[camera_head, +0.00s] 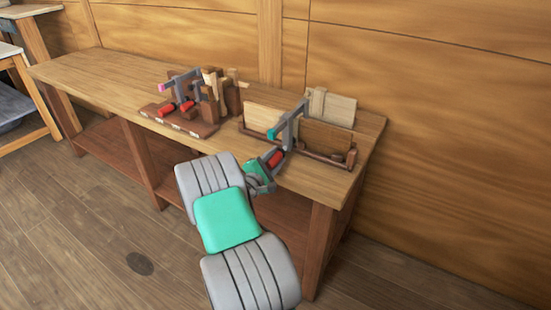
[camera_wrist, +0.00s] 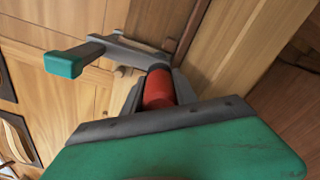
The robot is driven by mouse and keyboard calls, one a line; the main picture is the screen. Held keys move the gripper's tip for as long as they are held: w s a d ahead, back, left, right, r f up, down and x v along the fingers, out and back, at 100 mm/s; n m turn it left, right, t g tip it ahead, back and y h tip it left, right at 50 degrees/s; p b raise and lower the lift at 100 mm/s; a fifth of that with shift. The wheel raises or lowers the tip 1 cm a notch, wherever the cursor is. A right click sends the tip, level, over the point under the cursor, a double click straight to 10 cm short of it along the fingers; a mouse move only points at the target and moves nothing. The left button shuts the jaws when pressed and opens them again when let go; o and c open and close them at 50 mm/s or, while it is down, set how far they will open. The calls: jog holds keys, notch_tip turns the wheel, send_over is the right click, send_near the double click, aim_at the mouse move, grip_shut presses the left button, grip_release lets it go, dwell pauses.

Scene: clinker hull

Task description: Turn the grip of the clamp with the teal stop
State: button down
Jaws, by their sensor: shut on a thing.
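The clamp (camera_head: 290,125) with the teal stop (camera_head: 271,134) stands at the right part of the bench, on a wooden board assembly. Its grey-blue bar slants up to the right, and its red grip (camera_head: 275,159) hangs at the bench's front edge. My gripper (camera_head: 269,164) is shut on the red grip. In the wrist view the red grip (camera_wrist: 158,90) sits between the grey fingers, and the teal stop (camera_wrist: 63,62) shows at upper left, apart from my gripper. The fingertips are partly hidden behind the grip.
A second clamp with a pink stop (camera_head: 162,87) stands to the left among wooden blocks, with red grips (camera_head: 167,109) near it. The bench top (camera_head: 105,75) is clear at far left. A plank wall (camera_head: 450,130) rises behind the bench.

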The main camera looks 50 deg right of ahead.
jog(key=shift+b, duration=0.4)
jog(key=m+b, duration=0.2)
jog(key=b, duration=0.1)
jog(key=shift+f+m, duration=0.2)
jog(key=shift+m, duration=0.2)
jog(key=m+b, duration=0.4)
jog(key=b, duration=0.1)
jog(key=shift+f+m, duration=0.15)
jog(key=shift+m, duration=0.15)
jog(key=m+b, duration=0.5)
jog(key=b, duration=0.2)
jog(key=shift+h, duration=0.3)
jog(key=m+b, duration=0.2)
jog(key=b, duration=0.1)
jog(key=shift+m, duration=0.3)
jog(key=shift+r, duration=0.2)
jog(key=c, duration=1.4)
grip_release()
jog(key=shift+o, duration=0.7)
jog(key=shift+r, duration=0.15)
